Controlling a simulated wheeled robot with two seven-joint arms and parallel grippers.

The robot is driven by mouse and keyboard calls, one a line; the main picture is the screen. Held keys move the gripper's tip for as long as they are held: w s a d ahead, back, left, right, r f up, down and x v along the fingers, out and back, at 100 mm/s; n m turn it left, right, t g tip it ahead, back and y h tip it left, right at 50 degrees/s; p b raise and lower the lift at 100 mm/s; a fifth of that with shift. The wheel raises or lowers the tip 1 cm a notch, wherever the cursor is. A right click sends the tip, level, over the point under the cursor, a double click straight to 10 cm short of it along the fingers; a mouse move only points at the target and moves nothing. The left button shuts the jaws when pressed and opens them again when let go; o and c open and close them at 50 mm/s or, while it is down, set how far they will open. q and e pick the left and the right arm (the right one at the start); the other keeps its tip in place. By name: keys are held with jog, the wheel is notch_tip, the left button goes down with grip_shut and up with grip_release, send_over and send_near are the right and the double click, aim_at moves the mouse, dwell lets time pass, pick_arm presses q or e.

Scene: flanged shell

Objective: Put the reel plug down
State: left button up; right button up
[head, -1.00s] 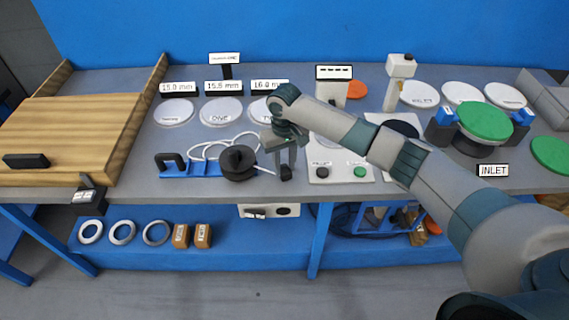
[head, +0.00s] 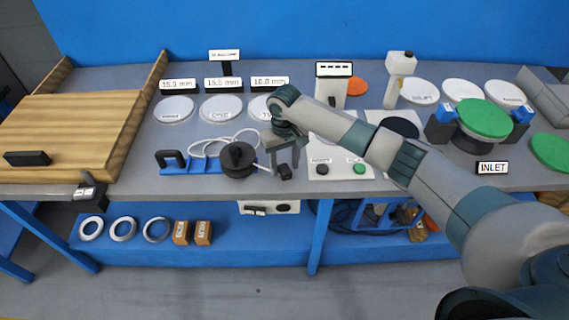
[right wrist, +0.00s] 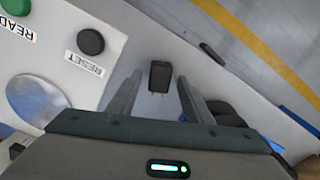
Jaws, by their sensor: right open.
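The reel plug (head: 286,172) is a small black block on the grey bench near its front edge, just right of the black cable reel (head: 238,160). In the right wrist view the plug (right wrist: 159,76) lies between and beyond the fingertips, with metal prongs showing. My right gripper (head: 284,160) is open just above the plug, pointing down. Its fingers (right wrist: 160,98) show gaps on both sides of the plug. My left gripper is not in view.
A button panel (head: 338,168) is close on the right. White discs (head: 220,108) lie behind. The bench's front edge is near.

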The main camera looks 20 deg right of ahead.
aim_at(284, 169)
jog(key=shift+r, duration=0.1)
jog(key=shift+r, duration=0.5)
notch_tip(284, 169, up, 12)
jog(key=b, duration=0.2)
jog(key=shift+b, duration=0.35)
